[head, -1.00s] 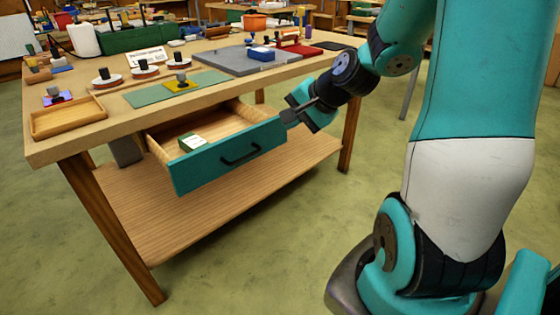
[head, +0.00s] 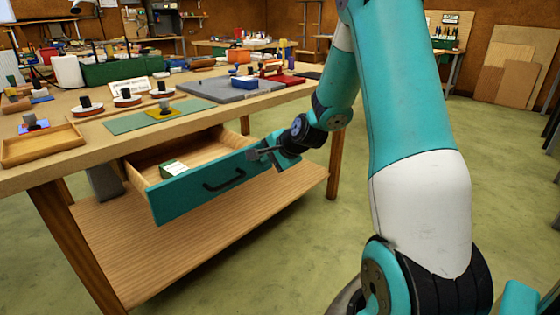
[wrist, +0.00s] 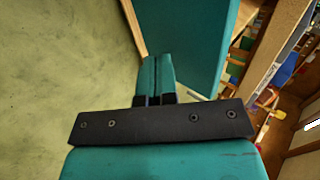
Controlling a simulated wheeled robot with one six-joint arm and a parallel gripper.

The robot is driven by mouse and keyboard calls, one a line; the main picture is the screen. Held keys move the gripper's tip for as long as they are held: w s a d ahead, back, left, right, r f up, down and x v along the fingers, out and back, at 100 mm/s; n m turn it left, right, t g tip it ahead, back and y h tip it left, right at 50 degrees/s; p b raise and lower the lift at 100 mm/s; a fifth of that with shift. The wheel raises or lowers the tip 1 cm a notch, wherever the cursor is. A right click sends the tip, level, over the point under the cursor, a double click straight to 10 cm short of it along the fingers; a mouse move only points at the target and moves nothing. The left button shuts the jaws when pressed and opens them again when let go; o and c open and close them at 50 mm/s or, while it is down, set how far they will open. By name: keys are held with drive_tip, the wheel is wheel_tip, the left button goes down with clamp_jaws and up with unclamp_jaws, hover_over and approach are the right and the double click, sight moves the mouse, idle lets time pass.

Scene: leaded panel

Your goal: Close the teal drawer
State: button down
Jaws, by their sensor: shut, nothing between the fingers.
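The teal drawer (head: 205,190) is pulled out from under the workbench top, with its pale wood inside showing. A dark handle (head: 224,180) is on its teal front. A small green and white box (head: 174,169) lies inside. My gripper (head: 254,153) is shut and empty at the right end of the drawer front, near its upper edge. I cannot tell whether it touches the front. In the wrist view the shut fingers (wrist: 155,78) point toward the teal drawer front (wrist: 185,40), which fills the upper middle.
The workbench top (head: 75,145) carries a wooden tray (head: 43,146), a green mat (head: 125,123), a grey board (head: 215,92) and several small tools. A lower wooden shelf (head: 200,235) lies under the drawer.

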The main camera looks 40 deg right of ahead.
drive_tip(key=shift+w, duration=0.6)
